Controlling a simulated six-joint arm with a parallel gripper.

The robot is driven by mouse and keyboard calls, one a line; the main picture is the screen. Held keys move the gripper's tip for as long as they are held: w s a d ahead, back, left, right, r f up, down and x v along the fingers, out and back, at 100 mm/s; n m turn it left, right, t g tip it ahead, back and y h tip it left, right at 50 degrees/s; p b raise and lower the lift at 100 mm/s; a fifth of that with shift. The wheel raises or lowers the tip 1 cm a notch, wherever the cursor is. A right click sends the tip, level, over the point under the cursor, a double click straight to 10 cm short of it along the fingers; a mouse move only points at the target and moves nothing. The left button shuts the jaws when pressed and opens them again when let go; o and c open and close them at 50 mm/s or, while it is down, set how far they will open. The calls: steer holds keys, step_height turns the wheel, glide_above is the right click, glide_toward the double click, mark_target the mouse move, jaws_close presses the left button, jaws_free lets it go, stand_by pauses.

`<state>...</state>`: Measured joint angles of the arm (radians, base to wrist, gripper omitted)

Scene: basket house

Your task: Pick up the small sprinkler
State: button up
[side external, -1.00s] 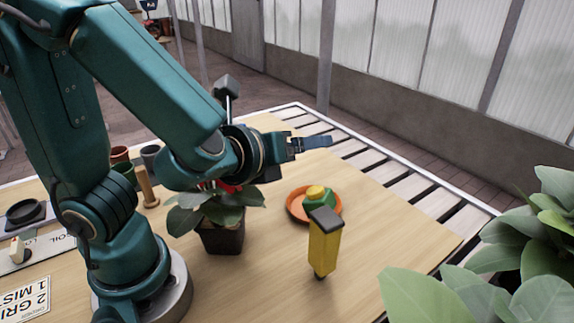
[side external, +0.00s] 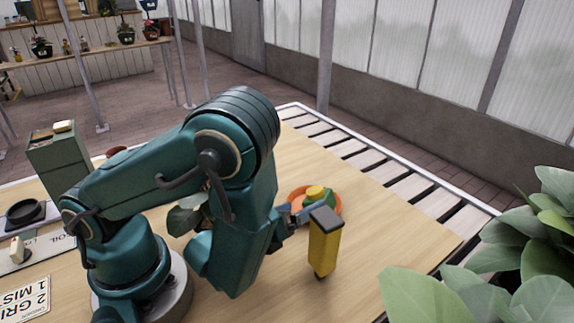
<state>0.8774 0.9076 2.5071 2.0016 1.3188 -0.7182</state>
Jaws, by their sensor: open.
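A small green piece with a yellow top (side external: 316,194), which looks like the small sprinkler, sits in a round orange dish (side external: 297,195) on the wooden table. My gripper (side external: 303,211) is low at the near left side of the dish, pointing towards the green piece. Its jaws are open, and I see nothing held in them. One finger looks close to the green piece, but I cannot tell whether they touch. My arm hides part of the gripper.
A yellow upright block with a dark top (side external: 325,243) stands just in front of the dish, close to my gripper. Large leaves (side external: 500,290) fill the lower right. The table right of the dish is clear.

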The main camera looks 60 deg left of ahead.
mark_target(312, 201)
steer(key=shift+x, duration=3.8)
steer(key=shift+c, duration=0.3)
jaws_close()
steer(key=shift+r, duration=0.1)
